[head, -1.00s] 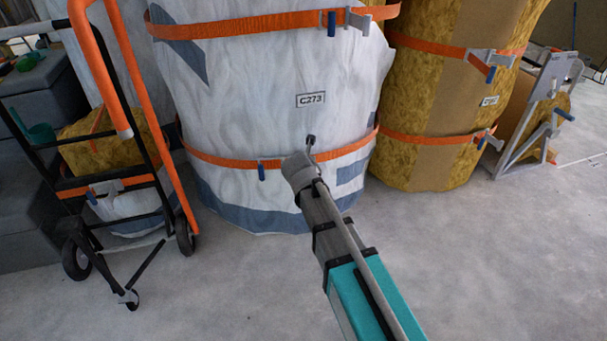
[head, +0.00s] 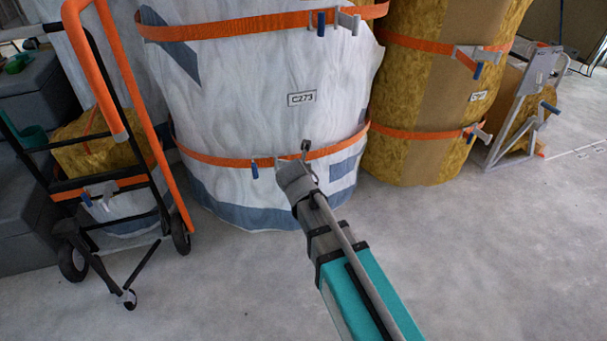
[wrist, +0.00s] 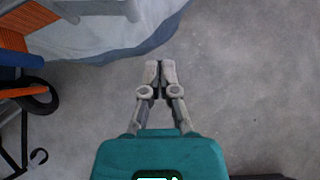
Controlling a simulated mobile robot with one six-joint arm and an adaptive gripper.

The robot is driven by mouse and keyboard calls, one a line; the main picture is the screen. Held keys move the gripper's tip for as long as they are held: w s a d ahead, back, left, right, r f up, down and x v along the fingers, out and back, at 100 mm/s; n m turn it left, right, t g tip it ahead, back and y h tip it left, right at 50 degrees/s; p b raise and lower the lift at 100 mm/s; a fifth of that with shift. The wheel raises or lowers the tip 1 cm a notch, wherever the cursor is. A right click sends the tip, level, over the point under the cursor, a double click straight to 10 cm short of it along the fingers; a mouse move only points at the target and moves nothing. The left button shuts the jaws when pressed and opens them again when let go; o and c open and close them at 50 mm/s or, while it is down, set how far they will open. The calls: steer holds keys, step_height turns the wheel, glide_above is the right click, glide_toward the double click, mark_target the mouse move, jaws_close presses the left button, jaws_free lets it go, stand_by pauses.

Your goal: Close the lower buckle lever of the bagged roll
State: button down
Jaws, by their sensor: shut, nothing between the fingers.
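The bagged roll (head: 240,105) is a large upright white bag labelled C273, with an orange strap near its top and a lower orange strap (head: 215,160). The lower buckle's blue lever (head: 255,172) hangs down from that strap, just left of my gripper. My arm hides the rest of the buckle in the head view. In the wrist view, a grey metal bracket (wrist: 95,8) is cut off at the top, and a blue lever (wrist: 22,60) shows at the left edge beside orange strap. My gripper (wrist: 160,65) is shut and empty, over bare floor, apart from the bracket.
A hand truck (head: 110,75) with orange handles and black wheels stands close on the left, by a smaller strapped roll (head: 95,155). A yellow strapped roll (head: 390,100) stands right of the bagged roll. The grey floor (head: 480,260) in front is clear.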

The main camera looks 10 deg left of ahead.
steer(key=d+p+v, duration=0.1)
steer(key=p+v, duration=0.3)
steer(key=v, duration=0.3)
steer(key=shift+d+r+p, duration=0.35)
steer(key=shift+p, duration=0.05)
steer(key=shift+s+d, duration=0.1)
stand_by(0.3)
steer(key=s+d+r+n+g+p, duration=0.1)
steer(key=s+d+n+g+p, duration=0.3)
steer(key=d+n, duration=1.25)
steer(key=s+d+n+g+p, duration=0.3)
steer(key=s+d+n+g, duration=0.15)
steer(key=d+n, duration=1.2)
step_height(320, 180, up, 38)
steer(key=a+n+p, duration=0.2)
steer(key=p, duration=3.5)
steer(key=shift+w+a+n+p, duration=0.2)
steer(key=shift+a+n+p, duration=0.05)
steer(key=shift+n+p, duration=0.05)
